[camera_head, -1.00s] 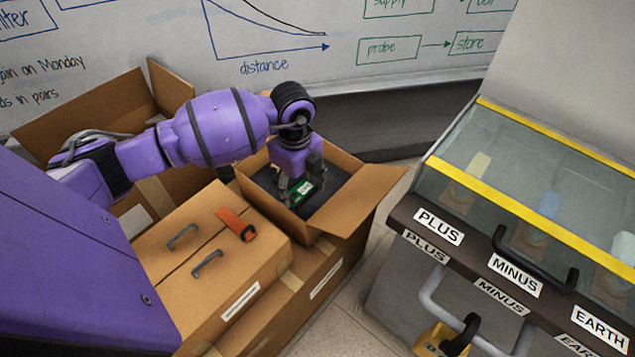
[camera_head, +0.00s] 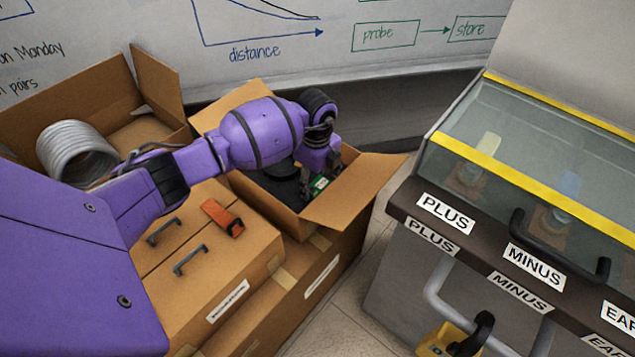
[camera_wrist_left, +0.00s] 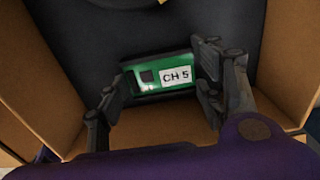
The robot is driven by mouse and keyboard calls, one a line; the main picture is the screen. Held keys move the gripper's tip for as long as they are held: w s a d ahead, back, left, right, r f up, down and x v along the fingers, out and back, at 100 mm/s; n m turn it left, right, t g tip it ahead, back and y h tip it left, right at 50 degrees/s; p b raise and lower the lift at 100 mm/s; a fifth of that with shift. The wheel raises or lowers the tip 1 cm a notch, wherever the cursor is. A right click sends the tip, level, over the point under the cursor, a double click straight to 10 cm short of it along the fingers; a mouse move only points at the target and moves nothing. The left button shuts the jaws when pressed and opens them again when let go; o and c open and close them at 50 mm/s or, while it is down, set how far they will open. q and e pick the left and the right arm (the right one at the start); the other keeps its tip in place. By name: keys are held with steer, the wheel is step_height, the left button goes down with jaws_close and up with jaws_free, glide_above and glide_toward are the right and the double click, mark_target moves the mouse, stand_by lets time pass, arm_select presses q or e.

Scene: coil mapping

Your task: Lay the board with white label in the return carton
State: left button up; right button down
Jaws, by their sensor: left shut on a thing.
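The green board (camera_wrist_left: 150,75) with a white label reading "CH 5" is between the fingers of my left gripper (camera_wrist_left: 158,85), which is shut on it. In the head view the board (camera_head: 319,183) shows small below my left gripper (camera_head: 318,185), inside the mouth of the open carton (camera_head: 352,203), near its right side. The carton has a dark bottom (camera_wrist_left: 110,40), seen in the left wrist view. Whether the board touches that bottom I cannot tell. My right gripper is in neither view.
A closed box (camera_head: 215,262) with two handles and an orange item (camera_head: 222,217) stands in front left of the carton. Another open box (camera_head: 85,95) with a grey coiled hose (camera_head: 75,152) is behind my arm. A glass-lidded case (camera_head: 535,150) labelled PLUS and MINUS stands right.

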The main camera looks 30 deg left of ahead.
mark_target(317, 185)
arm_select(q)
steer(key=shift+r, duration=0.15)
steer(key=o, duration=1.1)
step_height(317, 185, up, 12)
steer(key=p, duration=0.3)
